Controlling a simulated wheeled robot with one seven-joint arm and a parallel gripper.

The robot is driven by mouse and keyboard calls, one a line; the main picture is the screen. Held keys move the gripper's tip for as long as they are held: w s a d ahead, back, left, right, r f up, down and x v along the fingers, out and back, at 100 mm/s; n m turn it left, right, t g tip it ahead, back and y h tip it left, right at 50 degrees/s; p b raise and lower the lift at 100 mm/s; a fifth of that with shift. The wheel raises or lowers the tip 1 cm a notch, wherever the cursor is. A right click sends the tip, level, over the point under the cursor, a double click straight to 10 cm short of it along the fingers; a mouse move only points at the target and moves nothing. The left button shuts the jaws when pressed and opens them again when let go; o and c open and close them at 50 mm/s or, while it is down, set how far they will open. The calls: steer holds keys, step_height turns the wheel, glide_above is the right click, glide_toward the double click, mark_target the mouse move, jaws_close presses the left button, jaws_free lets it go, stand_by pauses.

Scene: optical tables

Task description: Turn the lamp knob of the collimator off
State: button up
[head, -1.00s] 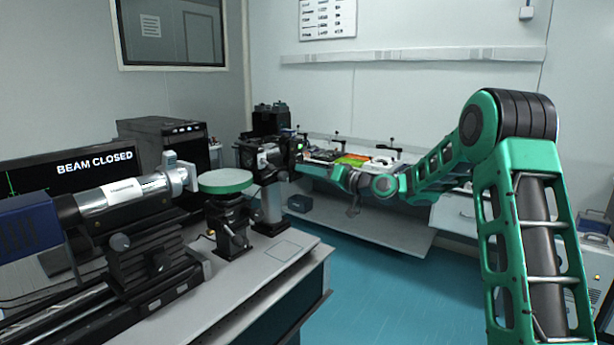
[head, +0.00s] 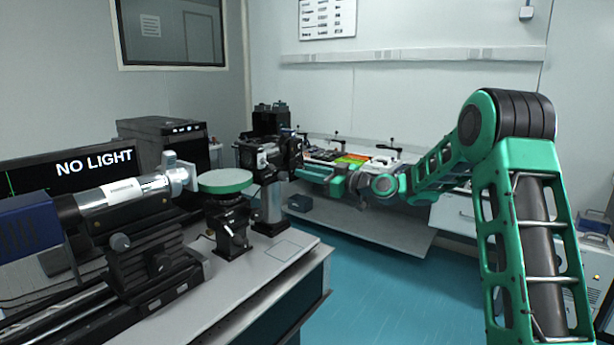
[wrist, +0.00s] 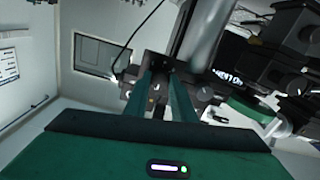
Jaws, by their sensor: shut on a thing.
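The collimator (head: 268,157) is a black unit on a post at the far end of the optical table. In the wrist view its dark housing (wrist: 203,93) lies beyond my fingers. My gripper (head: 298,172) reaches it from the right in the head view. In the wrist view its two green fingers (wrist: 163,76) converge at the collimator's face and are shut on the lamp knob. The knob itself is mostly hidden between the fingertips. The monitor (head: 100,185) reads "NO LIGHT". No green lamp shows on the collimator.
A round green-edged platform (head: 224,182) stands left of the collimator on the optical table (head: 268,265). A silver tube (head: 128,190) sits on a rail at the left. A back bench (head: 370,222) carries several small items. The blue floor (head: 385,285) between the tables is clear.

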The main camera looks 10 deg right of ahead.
steer(key=shift+f, duration=0.3)
steer(key=o, duration=1.1)
steer(key=shift+c, duration=0.2)
steer(key=shift+r, duration=0.15)
steer(key=v, duration=1)
steer(key=shift+s+d, duration=0.25)
steer(key=shift+d, duration=0.05)
